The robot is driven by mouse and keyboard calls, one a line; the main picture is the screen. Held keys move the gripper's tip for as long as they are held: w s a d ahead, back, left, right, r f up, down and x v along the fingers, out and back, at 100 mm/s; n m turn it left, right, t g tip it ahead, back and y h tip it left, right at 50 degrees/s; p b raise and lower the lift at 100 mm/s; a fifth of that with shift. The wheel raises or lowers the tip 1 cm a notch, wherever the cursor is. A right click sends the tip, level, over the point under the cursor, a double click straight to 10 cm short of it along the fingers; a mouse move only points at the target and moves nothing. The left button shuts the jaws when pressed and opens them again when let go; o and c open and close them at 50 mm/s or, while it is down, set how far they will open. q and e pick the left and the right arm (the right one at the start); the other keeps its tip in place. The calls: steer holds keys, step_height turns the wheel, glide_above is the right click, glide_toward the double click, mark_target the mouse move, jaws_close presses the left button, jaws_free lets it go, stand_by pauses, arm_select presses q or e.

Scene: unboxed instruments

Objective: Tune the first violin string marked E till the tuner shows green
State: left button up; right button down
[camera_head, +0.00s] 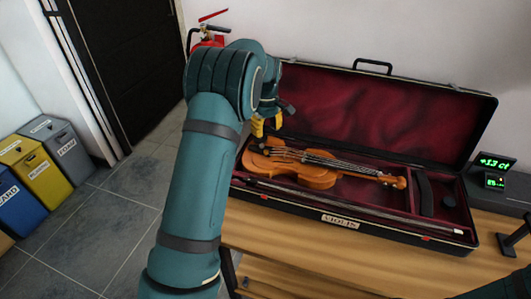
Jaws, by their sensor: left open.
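The orange-brown violin (312,178) lies in the open violin case (470,212), its body at the left and its scroll end at the right. My left arm comes up from the bottom; my left gripper (267,126), with yellow fingers, is open and empty above the violin body's left end. The arm and gripper hide part of the case and of that end. The tuner display (495,162) at the right shows green "+13 ct", with a smaller green readout below it. The pegs and string marks are too small to read.
The case's raised lid (370,112) stands behind the violin. A bow lies along the case's front. The wooden table (330,250) is clear in front. A fire extinguisher and bins are at the left.

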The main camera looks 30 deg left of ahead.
mark_target(266, 151)
arm_select(q)
step_height(266, 151, down, 10)
steer(key=shift+r+b, duration=0.1)
steer(key=shift+b, duration=0.85)
jaws_close()
